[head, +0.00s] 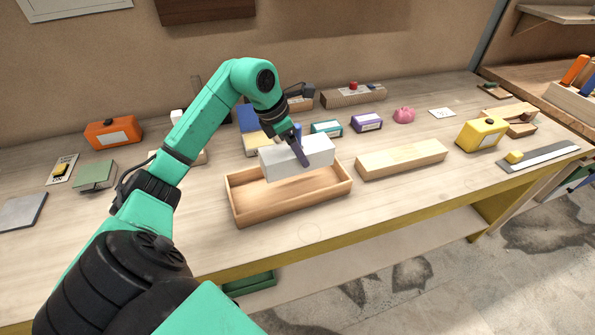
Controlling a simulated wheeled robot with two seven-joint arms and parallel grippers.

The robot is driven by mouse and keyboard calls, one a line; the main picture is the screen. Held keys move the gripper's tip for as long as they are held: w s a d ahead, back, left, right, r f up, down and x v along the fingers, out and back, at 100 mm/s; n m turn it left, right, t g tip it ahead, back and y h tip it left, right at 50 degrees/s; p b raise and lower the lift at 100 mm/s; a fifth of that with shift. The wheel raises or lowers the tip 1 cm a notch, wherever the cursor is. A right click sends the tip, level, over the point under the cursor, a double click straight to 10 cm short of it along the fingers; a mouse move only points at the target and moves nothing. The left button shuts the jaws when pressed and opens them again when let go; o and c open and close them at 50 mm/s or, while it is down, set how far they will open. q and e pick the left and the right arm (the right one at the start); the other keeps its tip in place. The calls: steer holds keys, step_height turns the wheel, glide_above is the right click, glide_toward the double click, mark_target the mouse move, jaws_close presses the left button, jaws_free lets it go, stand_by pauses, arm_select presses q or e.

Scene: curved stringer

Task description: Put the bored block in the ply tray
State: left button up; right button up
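The ply tray (293,206) is a shallow, open wooden box near the front middle of the bench. A pale grey-white block (318,153) is over the tray's back part, with its lower edge seemingly above the tray floor. No bore shows on its visible faces, so I cannot confirm it is the bored block. My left gripper (301,157) reaches down from above, with a dark finger against the block's front face; it appears shut on the block. The far finger is mostly hidden. My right gripper is out of view.
A long wooden block (402,159) lies right of the tray. Behind stand a teal box (326,129), a purple box (367,123) and a pink piece (404,115). A yellow box (482,134) is further right. Bench in front of the tray is clear.

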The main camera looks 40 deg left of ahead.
mark_target(285, 151)
arm_select(q)
step_height(285, 151, down, 7)
steer(key=shift+d+f+p, duration=0.15)
steer(key=shift+f+p, duration=0.05)
steer(key=shift+p, duration=0.35)
steer(key=shift+w+f, duration=0.1)
steer(key=shift+f, duration=0.15)
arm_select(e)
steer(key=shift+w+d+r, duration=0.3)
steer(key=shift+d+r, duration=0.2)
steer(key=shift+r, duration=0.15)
arm_select(q)
steer(key=o, duration=1.3)
steer(key=shift+f, duration=0.2)
steer(key=shift+o, duration=1.1)
steer(key=shift+r, duration=0.5)
steer(key=b+v, duration=0.2)
steer(key=v, duration=0.8)
steer(key=shift+s+r, duration=0.2)
steer(key=shift+r, duration=0.1)
steer(key=shift+s+r, duration=0.15)
steer(key=shift+r, duration=0.3)
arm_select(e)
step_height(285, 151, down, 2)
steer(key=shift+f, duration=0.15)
